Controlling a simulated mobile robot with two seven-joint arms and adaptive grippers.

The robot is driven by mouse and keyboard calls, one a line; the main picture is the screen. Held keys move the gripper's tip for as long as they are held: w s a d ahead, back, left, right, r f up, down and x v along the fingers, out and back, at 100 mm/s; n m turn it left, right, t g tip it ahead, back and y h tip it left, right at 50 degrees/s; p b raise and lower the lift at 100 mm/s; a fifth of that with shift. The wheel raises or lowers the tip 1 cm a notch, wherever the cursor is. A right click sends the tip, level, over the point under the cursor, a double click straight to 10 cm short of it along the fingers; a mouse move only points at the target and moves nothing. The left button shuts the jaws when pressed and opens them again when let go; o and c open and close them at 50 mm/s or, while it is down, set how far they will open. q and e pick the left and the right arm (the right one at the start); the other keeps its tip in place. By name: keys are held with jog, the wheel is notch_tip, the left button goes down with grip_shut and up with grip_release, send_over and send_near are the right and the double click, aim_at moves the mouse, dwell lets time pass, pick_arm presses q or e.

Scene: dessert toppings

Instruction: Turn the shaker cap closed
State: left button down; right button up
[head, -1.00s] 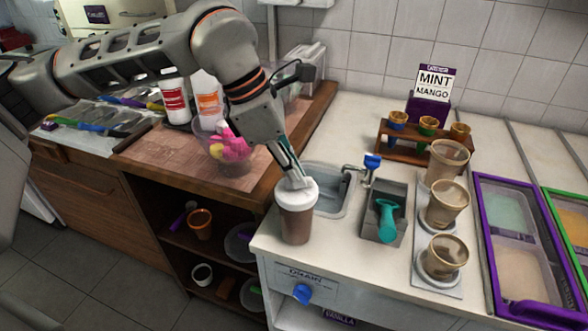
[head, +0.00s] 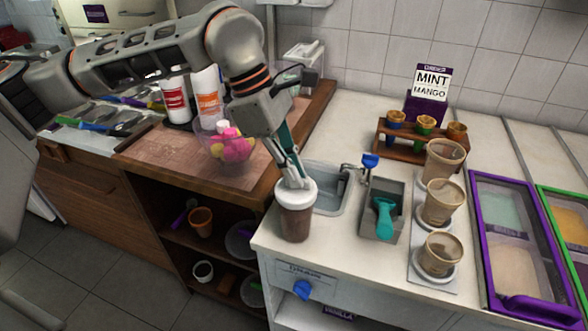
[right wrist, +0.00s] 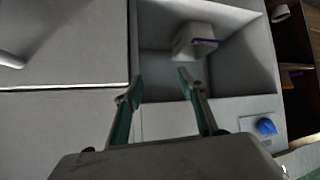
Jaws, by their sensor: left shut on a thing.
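The shaker (head: 296,222) is a brown cup with a white cap (head: 296,192). In the head view it stands upright near the left front corner of the white counter. My left gripper (head: 293,181) comes down from above and is shut on the cap; its fingertips partly cover the cap's top. My right gripper (right wrist: 156,88) shows only in the right wrist view, with its two fingers wide apart and nothing between them. It is away from the shaker, in front of a cabinet with an open compartment.
A small sink (head: 330,187) lies just behind the shaker. A clear bowl with pink and yellow things (head: 229,150) sits on the wooden counter to the left.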

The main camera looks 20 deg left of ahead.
dwell(0.8)
pick_arm(q)
jog(key=c, duration=2.2)
grip_release()
jog(key=shift+o, duration=0.2)
jog(key=shift+r, duration=0.1)
jog(key=v, duration=1.2)
